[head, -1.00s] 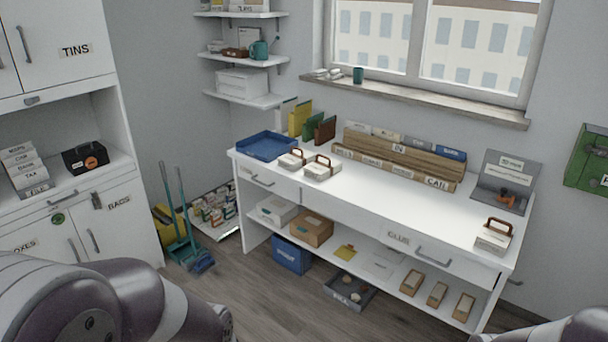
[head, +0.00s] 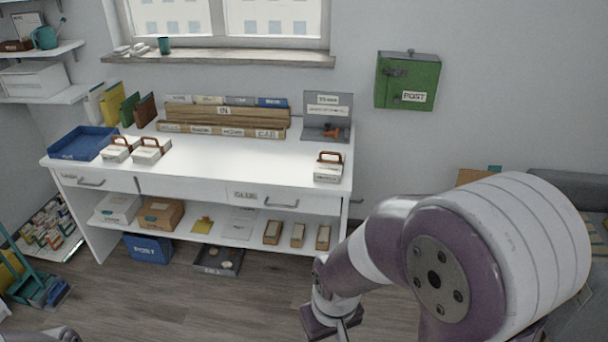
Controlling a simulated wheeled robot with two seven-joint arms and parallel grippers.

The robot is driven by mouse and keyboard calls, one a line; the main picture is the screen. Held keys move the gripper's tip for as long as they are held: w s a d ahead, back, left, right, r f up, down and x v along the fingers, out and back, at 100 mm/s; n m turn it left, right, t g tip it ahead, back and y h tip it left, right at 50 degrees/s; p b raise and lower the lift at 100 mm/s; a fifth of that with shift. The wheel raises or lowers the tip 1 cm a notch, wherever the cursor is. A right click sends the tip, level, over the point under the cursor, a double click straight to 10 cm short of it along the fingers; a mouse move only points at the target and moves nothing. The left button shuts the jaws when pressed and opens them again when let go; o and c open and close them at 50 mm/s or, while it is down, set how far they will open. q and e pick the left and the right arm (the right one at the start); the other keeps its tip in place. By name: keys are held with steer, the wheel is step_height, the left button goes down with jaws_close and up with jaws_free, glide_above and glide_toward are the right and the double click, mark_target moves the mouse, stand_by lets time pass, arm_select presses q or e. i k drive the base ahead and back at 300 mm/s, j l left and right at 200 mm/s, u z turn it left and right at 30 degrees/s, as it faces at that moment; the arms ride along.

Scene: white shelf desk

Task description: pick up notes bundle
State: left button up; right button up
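I cannot read which item is the notes bundle. White bundles with brown handles lie on the desk: one at the left (head: 120,151), one beside it (head: 150,153) and one at the right end (head: 328,172). Several small tan bundles stand on the lower shelf, among them a left one (head: 272,232), a middle one (head: 297,235) and a right one (head: 323,238). My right gripper (head: 338,328) is at the bottom edge, in front of the desk and apart from all bundles. It is partly cut off, so its opening is unclear. My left gripper is out of view.
The white desk (head: 230,160) carries a blue tray (head: 82,143), a wooden sorter (head: 225,115) and a grey stand (head: 328,105). A blue bin (head: 148,249) and a dark crate (head: 217,260) are on the floor below. A green post box (head: 407,80) hangs on the wall. Floor before the desk is clear.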

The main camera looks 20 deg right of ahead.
mark_target(329, 165)
steer(key=z, duration=0.35)
steer(key=i+l+z, duration=0.35)
steer(key=i, duration=0.2)
steer(key=i+z, duration=0.35)
steer(key=i, duration=0.15)
steer(key=i+z, duration=0.4)
steer(key=i, duration=0.15)
steer(key=i+j, duration=0.15)
steer(key=i, duration=0.4)
steer(key=i+j, duration=0.15)
steer(key=i, duration=0.35)
